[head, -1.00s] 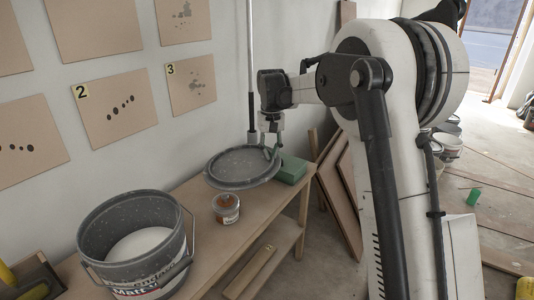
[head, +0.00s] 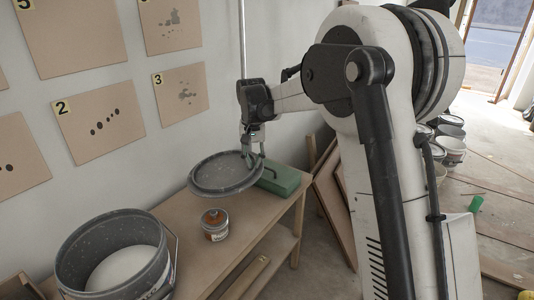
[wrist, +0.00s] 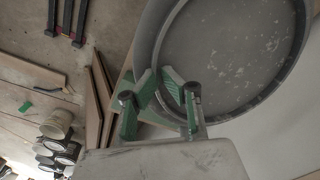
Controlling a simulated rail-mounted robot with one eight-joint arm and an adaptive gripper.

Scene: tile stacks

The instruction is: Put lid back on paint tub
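The paint tub (head: 70,270) is a speckled grey bucket with a wire handle, open at the top with white paint inside. It stands at the lower left in the head view. The round grey lid (head: 222,178) is above the far part of the bench, apart from the tub. My gripper (head: 258,152) is at the lid's right back edge. In the wrist view, the lid (wrist: 235,50) fills the upper right, with its rim between the fingers of my gripper (wrist: 160,97). The gripper appears shut on that rim.
A small orange-labelled jar (head: 215,223) stands on the wooden bench (head: 185,225) between tub and lid. A green box (head: 283,180) lies behind the lid. The wall with pinned boards (head: 97,127) runs close along the bench. Several paint cans (wrist: 60,150) stand on the floor.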

